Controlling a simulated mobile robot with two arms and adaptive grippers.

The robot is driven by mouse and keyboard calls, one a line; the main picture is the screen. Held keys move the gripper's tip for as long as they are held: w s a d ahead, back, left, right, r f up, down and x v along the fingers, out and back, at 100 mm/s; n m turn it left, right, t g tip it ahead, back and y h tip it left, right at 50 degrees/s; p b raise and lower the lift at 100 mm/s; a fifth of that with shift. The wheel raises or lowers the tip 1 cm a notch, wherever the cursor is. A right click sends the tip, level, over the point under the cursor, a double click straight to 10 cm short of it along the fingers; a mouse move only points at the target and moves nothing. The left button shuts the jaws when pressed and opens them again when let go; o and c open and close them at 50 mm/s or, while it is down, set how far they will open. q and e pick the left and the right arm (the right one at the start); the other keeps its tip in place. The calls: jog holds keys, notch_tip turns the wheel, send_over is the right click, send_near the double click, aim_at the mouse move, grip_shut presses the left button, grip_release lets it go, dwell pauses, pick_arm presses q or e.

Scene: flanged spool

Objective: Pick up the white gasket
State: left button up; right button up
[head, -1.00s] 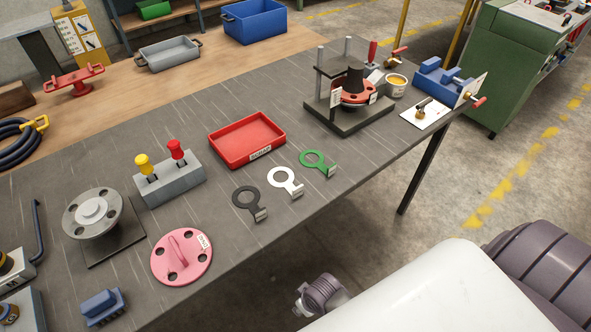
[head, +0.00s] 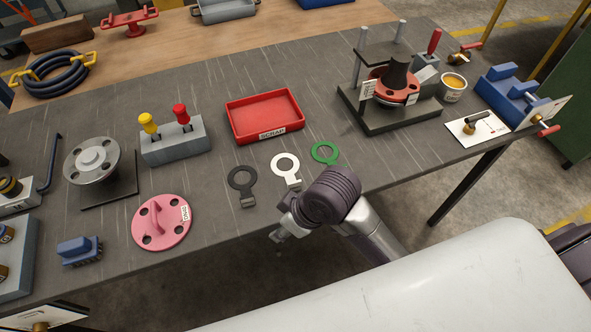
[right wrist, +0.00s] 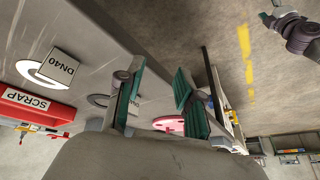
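The white gasket (head: 290,176) lies flat on the grey workbench, between the black gasket (head: 241,190) and the green gasket (head: 316,155). In the right wrist view its tag (right wrist: 60,66) reads DN40, at the left. My right gripper (head: 281,224) is at the bench's front edge, nearer me than the white gasket and apart from it. In the right wrist view its two teal-padded fingers (right wrist: 156,92) are spread with nothing held. My left gripper (right wrist: 270,16) shows small at the top right of that view, its opening unclear; it is outside the head view.
A red scrap tray (head: 234,130) stands behind the gaskets. A pink flange cover (head: 150,222) lies to the left. A grey block with yellow and red knobs (head: 175,147) and a spool fixture (head: 375,119) stand farther back. Bare bench surrounds the gaskets.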

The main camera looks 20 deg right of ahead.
jog(key=w+a+r+n+g, duration=0.1)
jog(key=w+a+r+n, duration=0.2)
jog(key=a, duration=0.1)
jog(key=n+g+h, duration=0.2)
jog(key=n+h, duration=0.4)
jog(key=n, duration=0.1)
send_near(295, 182)
jog(key=f, duration=0.5)
jog(key=shift+s+d, duration=0.1)
jog(key=shift+d, duration=0.2)
jog(key=shift+d+f+p, duration=0.1)
jog(key=shift+d+f, duration=0.1)
jog(key=shift+f, duration=0.7)
jog(key=shift+d+f+p, duration=0.15)
jog(key=shift+d+f, duration=0.05)
jog(key=shift+f, duration=0.7)
jog(key=shift+d+f+p, duration=0.1)
jog(key=shift+d+f, duration=0.05)
jog(key=shift+f, duration=0.75)
jog(key=shift+c, duration=0.3)
grip_shut()
